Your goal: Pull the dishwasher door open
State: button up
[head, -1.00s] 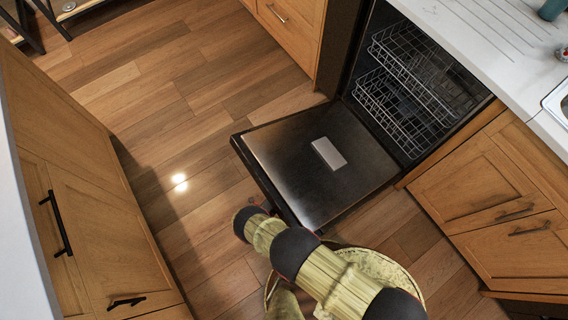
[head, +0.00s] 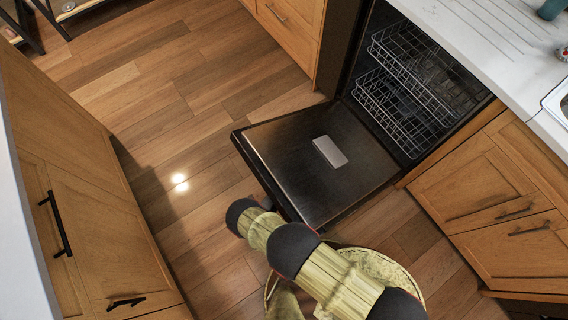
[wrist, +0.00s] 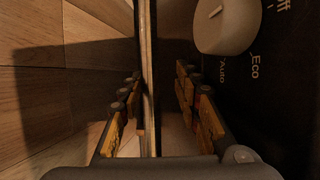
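The dishwasher door (head: 290,180) is folded far down in the head view, its inner face turned up and a small grey dispenser on it. The dishwasher interior and its racks are exposed behind it. In the wrist view, a long thin bar, seemingly the door handle (wrist: 148,60), runs between the two fingers of my gripper (wrist: 160,105). The left finger is close to the bar; a gap shows between the bar and the right finger. The door's dark control panel with a pale knob (wrist: 227,25) lies to the right. The head view hides my fingertips behind the door and arm.
Wire racks (head: 410,80) sit inside the dishwasher. Wooden cabinets (head: 490,185) stand to its right, and another cabinet (head: 85,220) with black handles stands at the left. The wooden floor (head: 170,110) between them is clear. A white counter (head: 480,40) is above.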

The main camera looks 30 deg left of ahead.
aim_at(283, 177)
jog(key=shift+a+r, duration=0.2)
jog(key=shift+r, duration=3.1)
